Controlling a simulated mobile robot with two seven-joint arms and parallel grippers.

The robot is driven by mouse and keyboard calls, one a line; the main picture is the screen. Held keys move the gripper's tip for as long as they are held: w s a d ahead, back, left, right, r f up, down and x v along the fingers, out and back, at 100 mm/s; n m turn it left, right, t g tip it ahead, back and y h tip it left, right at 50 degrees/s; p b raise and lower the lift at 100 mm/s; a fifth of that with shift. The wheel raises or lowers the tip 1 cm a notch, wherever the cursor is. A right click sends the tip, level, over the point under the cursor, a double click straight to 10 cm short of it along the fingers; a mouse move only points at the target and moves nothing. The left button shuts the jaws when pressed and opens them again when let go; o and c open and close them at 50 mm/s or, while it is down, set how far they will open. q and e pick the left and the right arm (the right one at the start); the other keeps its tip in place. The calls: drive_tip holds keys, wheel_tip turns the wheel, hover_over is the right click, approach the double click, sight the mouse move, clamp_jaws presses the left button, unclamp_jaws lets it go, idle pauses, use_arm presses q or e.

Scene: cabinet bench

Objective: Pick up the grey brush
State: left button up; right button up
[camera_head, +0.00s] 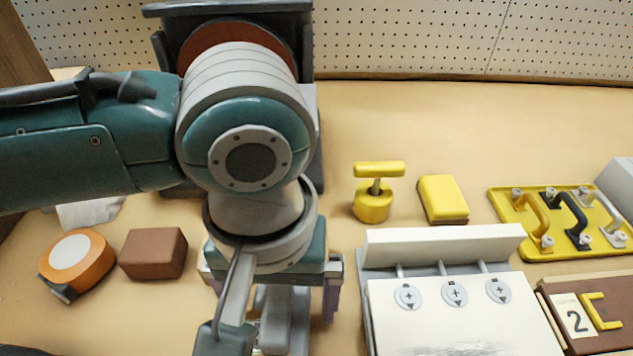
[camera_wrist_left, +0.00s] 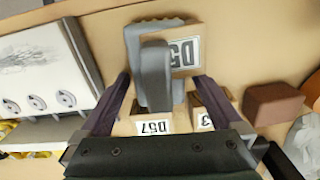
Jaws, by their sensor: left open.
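A grey object that looks like the brush (camera_wrist_left: 155,75) lies in the left wrist view, with a raised rounded handle and a jagged far edge. It rests on or against light wooden blocks (camera_wrist_left: 185,55) with "D57"-like labels. My left gripper (camera_wrist_left: 163,82) points down over it, with its dark fingers apart, one on each side of the grey handle. I see gaps at both sides and no clear contact. In the head view my left gripper (camera_head: 274,305) hides most of this spot; a grey part (camera_head: 285,320) shows between the fingers. My right gripper is not in view.
A white panel box (camera_head: 450,315) stands close right of the gripper. A brown block (camera_head: 153,253) and an orange tape measure (camera_head: 77,262) lie left. A yellow stamp (camera_head: 374,200), a yellow sponge (camera_head: 442,198) and a yellow handle board (camera_head: 520,225) stand right. The back bench is clear.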

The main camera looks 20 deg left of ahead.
use_arm(q)
drive_tip(key=shift+f, duration=0.1)
drive_tip(key=shift+c, duration=0.2)
drive_tip(key=c, duration=1.4)
drive_tip(key=shift+c, duration=0.2)
wheel_tip(320, 180, up, 20)
drive_tip(key=p, duration=0.6)
